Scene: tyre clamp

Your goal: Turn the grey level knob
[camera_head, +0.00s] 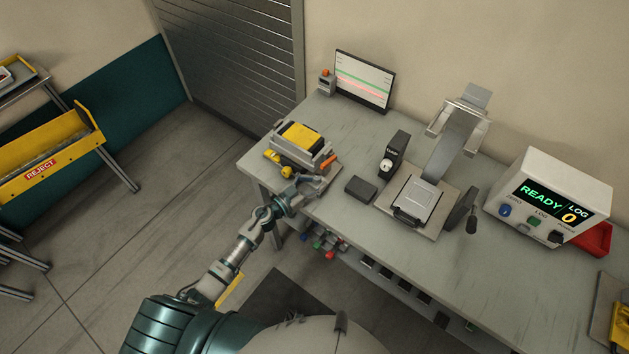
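The grey level knob (385,166) is a small pale round knob on the front of an upright black box (396,150) with small white lettering. The box stands on the workbench, left of the clamp fixture. My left gripper (321,183) is over the bench's front left edge, left of the knob and well apart from it. Its fingers look spread, with nothing seen between them. My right gripper is not in view.
A flat dark block (361,189) lies between my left gripper and the fixture (412,203). A grey-and-yellow case (302,137) sits behind the gripper. A white READY box (548,197) stands right. A monitor (364,82) stands at the back.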

